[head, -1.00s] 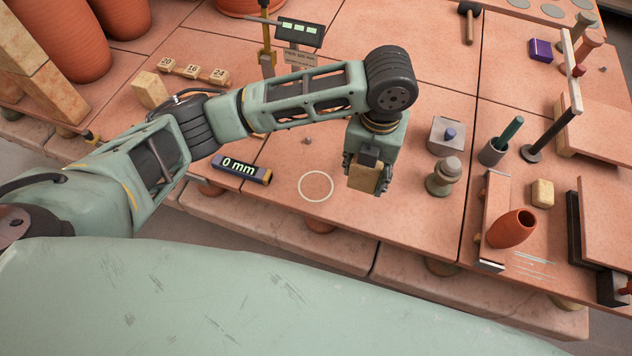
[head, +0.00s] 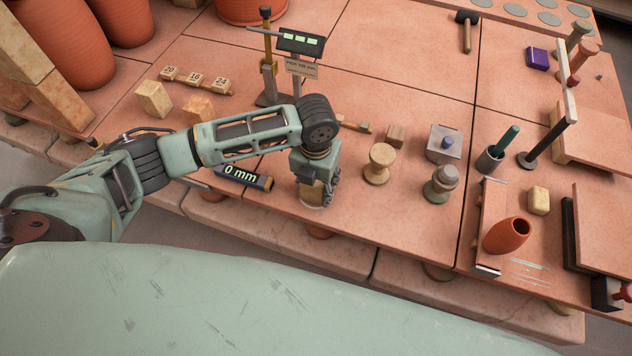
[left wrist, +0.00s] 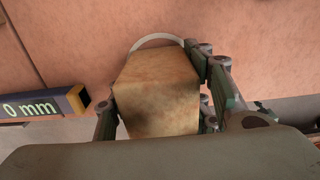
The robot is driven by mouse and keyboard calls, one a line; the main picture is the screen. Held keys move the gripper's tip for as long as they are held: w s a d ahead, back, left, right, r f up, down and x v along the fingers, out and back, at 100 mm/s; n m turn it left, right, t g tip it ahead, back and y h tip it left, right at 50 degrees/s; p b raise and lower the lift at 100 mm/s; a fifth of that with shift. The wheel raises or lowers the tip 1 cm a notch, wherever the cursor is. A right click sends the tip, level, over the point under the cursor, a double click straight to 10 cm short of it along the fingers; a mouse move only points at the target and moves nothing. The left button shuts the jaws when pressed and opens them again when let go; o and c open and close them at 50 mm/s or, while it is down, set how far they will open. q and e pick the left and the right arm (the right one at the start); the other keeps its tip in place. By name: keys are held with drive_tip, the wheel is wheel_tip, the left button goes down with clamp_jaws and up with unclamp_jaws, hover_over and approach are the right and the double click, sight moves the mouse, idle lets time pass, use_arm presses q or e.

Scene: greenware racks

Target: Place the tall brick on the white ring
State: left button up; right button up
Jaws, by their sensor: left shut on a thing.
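My left gripper (head: 317,186) points down and is shut on a tan brick (head: 311,192). In the left wrist view the brick (left wrist: 158,95) sits between the fingers (left wrist: 160,112). The white ring (left wrist: 158,38) shows as an arc past the brick's far edge; the brick hides the rest. In the head view only a sliver of ring shows around the brick's foot. The brick is over the ring; I cannot tell whether it touches the table. My right gripper is out of view.
A "0 mm" display (head: 243,177) lies just left of the ring. A spool-shaped piece (head: 379,163) and a grey stacked piece (head: 441,183) stand to the right. Two loose blocks (head: 153,98) and a gauge stand (head: 268,70) are behind. The table's front edge is close.

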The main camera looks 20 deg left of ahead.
use_arm(q)
drive_tip(key=shift+f, duration=0.15)
drive_tip(key=o, duration=1.4)
wheel_tip(320, 180, up, 11)
drive_tip(key=shift+b, duration=0.4)
drive_tip(key=shift+r, duration=0.7)
drive_tip(key=shift+f, duration=0.1)
